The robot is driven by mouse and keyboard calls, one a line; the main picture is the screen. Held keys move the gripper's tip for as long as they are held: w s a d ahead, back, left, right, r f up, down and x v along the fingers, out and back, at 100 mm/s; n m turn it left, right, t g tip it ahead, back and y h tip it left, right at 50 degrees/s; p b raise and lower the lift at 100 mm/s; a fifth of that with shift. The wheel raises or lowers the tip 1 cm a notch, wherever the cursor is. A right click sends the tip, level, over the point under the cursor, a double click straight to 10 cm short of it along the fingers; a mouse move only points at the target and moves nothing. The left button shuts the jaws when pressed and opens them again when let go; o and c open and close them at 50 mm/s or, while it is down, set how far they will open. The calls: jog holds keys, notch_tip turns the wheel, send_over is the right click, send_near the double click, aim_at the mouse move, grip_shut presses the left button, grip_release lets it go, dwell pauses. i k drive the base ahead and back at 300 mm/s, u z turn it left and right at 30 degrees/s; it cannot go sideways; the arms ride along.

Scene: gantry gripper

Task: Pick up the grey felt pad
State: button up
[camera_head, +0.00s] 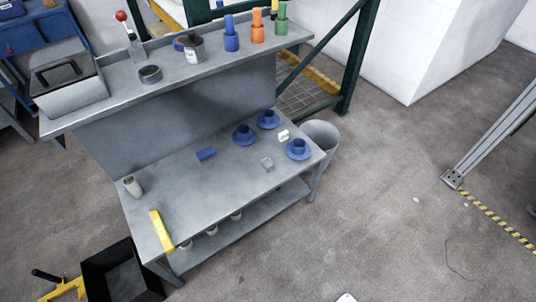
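A small light-grey squarish piece (267,163) lies on the lower worktop of the grey workbench (185,208), toward its right part. It looks like the grey felt pad, but it is too small to tell its material. Blue round holders stand behind it and to its right, apart from it. My gripper is not in view.
Near the pad are a blue block (206,153), a white block (283,135) and blue holders (244,135), (298,149). A yellow bar (161,231) lies at the front left. The raised shelf (120,85) carries several items.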

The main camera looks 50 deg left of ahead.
aim_at(266, 163)
jog(key=u, duration=0.6)
jog(key=i, duration=0.9)
jog(key=u, duration=1.25)
jog(key=i, duration=0.5)
jog(key=u, duration=0.4)
